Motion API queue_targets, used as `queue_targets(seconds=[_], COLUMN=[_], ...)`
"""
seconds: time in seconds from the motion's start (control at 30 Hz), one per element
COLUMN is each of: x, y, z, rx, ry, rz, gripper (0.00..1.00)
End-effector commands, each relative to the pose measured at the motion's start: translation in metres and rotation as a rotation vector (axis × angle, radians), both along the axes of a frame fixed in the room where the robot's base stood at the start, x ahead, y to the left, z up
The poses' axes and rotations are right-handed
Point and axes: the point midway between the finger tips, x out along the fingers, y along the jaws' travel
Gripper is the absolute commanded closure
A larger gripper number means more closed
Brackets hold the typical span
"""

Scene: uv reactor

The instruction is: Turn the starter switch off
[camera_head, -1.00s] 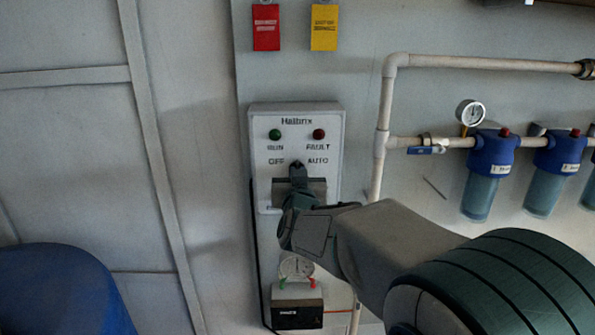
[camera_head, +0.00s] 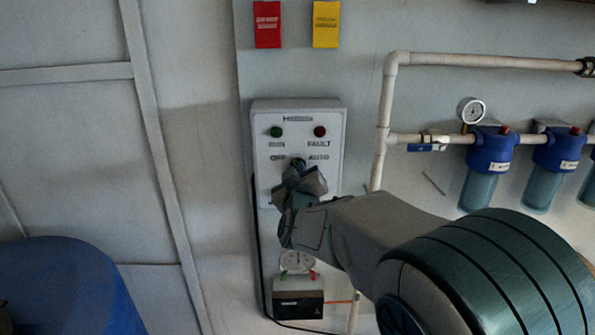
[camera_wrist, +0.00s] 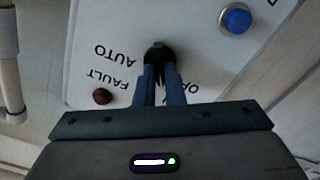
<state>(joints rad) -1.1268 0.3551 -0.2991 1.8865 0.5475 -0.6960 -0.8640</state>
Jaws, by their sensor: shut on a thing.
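The starter panel (camera_head: 330,130) is a light grey box on the wall with OFF and AUTO labels, a green light and a red light. Its black starter switch knob (camera_wrist: 158,58) sits between the OFF and AUTO labels in the wrist view. My gripper (camera_wrist: 160,75) is shut on the knob, with one blue finger on each side of it. In the head view my gripper (camera_head: 296,172) covers most of the knob, and the hand looks rolled over to one side. The knob's exact pointing direction is hard to tell.
A red tag (camera_head: 267,24) and a yellow tag (camera_head: 326,24) hang above the panel. A gauge box (camera_head: 298,300) is below it. Pipes (camera_head: 385,130) and blue filters (camera_head: 490,160) stand to the right. A blue drum (camera_head: 65,290) is at lower left.

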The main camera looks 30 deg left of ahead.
Motion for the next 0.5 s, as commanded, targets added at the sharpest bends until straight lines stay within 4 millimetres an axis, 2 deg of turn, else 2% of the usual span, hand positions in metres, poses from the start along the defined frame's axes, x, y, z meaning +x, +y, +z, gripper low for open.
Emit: queue_targets(seconds=[0.33,0.4,0.43,0.5], x=[-0.0006,-0.0006,-0.0006,-0.0004], y=[0.0009,0.0009,0.0009,0.0007], z=[0.0006,0.0006,0.0006,0.0005], rx=[-0.003,-0.003,-0.003,-0.004], ry=[-0.004,-0.004,-0.004,-0.003], rz=[0.002,0.002,0.002,0.002], gripper=[1.00,0.77,0.69,0.69])
